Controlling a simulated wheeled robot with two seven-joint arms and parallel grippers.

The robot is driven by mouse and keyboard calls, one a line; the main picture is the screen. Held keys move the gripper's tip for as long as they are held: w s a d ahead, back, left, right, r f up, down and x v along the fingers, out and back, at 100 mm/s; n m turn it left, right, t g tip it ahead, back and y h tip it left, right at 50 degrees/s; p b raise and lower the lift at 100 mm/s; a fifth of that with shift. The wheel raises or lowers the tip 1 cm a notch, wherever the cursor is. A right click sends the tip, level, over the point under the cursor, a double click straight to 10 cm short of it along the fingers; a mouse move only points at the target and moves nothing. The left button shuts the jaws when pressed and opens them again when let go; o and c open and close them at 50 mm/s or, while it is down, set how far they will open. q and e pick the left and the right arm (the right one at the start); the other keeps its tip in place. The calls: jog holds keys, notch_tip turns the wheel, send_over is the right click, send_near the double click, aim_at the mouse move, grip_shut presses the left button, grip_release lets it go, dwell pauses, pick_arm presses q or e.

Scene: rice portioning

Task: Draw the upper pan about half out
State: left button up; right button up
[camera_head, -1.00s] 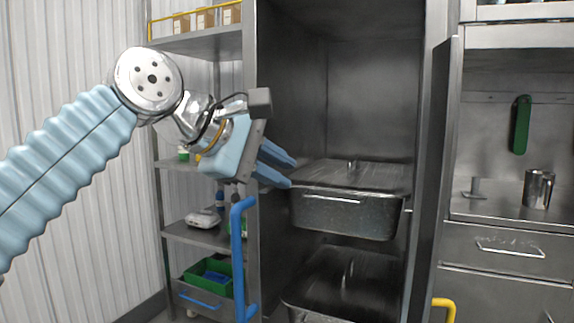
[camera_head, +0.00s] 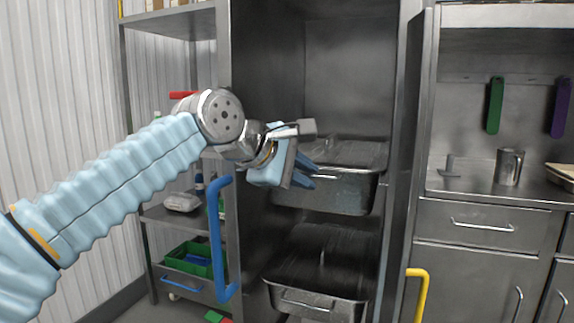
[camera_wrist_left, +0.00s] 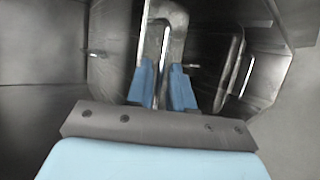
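The upper pan (camera_head: 350,196) is a lidded grey metal pan on the upper level of the open steel cabinet. A thin bar handle runs along its front. My left gripper (camera_head: 314,176) is at the left part of that front, with its two blue fingers apart and pointing at the handle. In the left wrist view, my left gripper (camera_wrist_left: 162,82) has a blue finger on each side of a metal handle bar (camera_wrist_left: 165,20). I cannot tell whether either finger touches it. My right gripper is not in view.
A second lidded pan (camera_head: 318,297) sits below. The cabinet door (camera_head: 412,150) stands open at the right, and a blue upright handle (camera_head: 216,240) stands at the left. Shelves with a green bin (camera_head: 190,258) are left; a counter with a metal mug (camera_head: 508,167) is right.

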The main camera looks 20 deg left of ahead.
pick_arm(q)
jog(key=shift+w+d+f, duration=0.25)
jog(key=shift+w+f, duration=0.05)
jog(key=shift+w, duration=0.15)
grip_shut()
dwell(1.2)
